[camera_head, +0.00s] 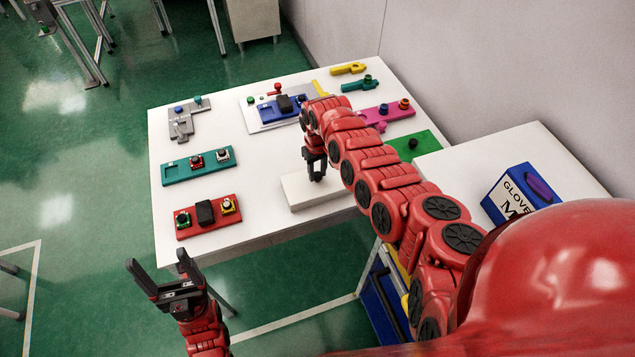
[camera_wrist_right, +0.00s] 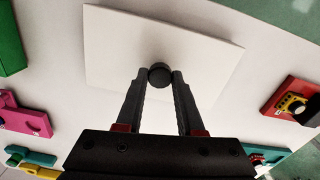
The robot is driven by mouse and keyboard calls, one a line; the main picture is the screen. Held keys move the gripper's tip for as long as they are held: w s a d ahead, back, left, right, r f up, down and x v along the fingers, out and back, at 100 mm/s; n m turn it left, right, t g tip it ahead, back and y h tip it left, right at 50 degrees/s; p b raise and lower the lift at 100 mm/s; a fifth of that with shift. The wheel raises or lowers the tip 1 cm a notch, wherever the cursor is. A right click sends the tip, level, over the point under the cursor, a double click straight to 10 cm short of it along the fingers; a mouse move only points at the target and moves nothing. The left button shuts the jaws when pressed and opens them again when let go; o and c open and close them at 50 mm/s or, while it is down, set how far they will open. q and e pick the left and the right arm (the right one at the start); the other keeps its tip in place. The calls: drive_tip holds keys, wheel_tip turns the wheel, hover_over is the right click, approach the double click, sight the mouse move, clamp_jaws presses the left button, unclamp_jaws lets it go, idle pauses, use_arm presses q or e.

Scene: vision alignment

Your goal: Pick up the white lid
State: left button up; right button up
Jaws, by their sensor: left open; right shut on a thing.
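The white lid (camera_head: 300,193) is a flat rectangular piece at the front edge of the white table, partly hidden by my right gripper. In the right wrist view the lid (camera_wrist_right: 125,45) has a round black knob (camera_wrist_right: 159,75) near its middle. My right gripper (camera_head: 316,173) points down over the lid, and its two fingertips (camera_wrist_right: 159,78) are shut on the knob from both sides. I cannot tell whether the lid is resting on something or raised. My left gripper (camera_head: 155,268) is open and empty, off the table's front left corner.
The white table (camera_head: 250,170) holds a red block (camera_head: 222,224), a teal block (camera_head: 178,175), a grey piece (camera_head: 182,126), a blue block (camera_head: 268,108), a magenta block (camera_head: 372,126) and a green plate (camera_head: 428,141). A blue glove box (camera_head: 515,175) stands on a side table at right.

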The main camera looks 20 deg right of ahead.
clamp_jaws()
idle(0.7)
drive_tip(key=shift+r, duration=0.1)
idle(0.5)
